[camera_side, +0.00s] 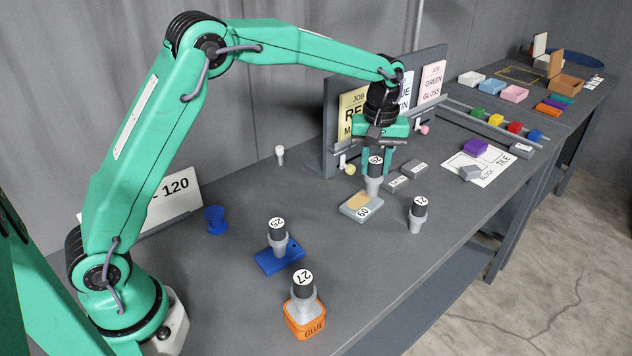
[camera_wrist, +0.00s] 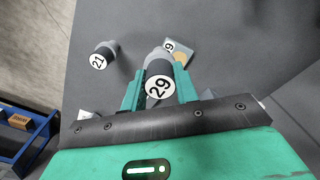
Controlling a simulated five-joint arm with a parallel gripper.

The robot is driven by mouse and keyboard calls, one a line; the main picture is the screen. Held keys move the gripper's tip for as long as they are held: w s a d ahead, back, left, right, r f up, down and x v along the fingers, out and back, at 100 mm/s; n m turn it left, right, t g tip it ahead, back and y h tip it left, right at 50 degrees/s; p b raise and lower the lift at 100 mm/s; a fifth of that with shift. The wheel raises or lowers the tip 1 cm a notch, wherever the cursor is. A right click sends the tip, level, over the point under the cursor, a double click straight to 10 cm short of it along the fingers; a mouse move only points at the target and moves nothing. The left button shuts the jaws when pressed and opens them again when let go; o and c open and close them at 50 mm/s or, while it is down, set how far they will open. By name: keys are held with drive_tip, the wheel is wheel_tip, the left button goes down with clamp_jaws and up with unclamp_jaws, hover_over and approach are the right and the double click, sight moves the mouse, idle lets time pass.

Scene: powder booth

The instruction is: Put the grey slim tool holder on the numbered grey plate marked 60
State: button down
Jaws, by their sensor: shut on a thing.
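A grey holder with a black top and a white disc reading 29 (camera_side: 373,184) is between the fingers of my gripper (camera_side: 377,165). My gripper is shut on it; the holder looks upright. It also shows in the wrist view (camera_wrist: 158,85), between the two green fingers (camera_wrist: 158,92). The grey plate marked 60 (camera_side: 355,213), with a tan patch on top, lies just in front of the held holder in the side view. In the wrist view the plate (camera_wrist: 186,46) is partly hidden behind the holder. I cannot tell whether the holder's foot touches the table.
A similar holder (camera_side: 418,217), marked 21 in the wrist view (camera_wrist: 104,54), stands right of the plate. Small grey blocks (camera_side: 414,168) lie right of my gripper. A job-card board (camera_side: 331,130) stands behind.

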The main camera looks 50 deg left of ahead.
drive_tip(key=w+a+f, duration=0.3)
drive_tip(key=a, duration=0.2)
drive_tip(key=shift+w+a+f, duration=0.15)
drive_tip(key=shift+w+f, duration=0.1)
drive_tip(key=shift+f, duration=0.1)
drive_tip(key=shift+f, duration=0.1)
drive_tip(key=shift+f, duration=1.9)
drive_tip(key=shift+f, duration=0.1)
drive_tip(key=c, duration=1.1)
unclamp_jaws()
drive_tip(key=shift+f, duration=0.1)
drive_tip(key=shift+r, duration=0.2)
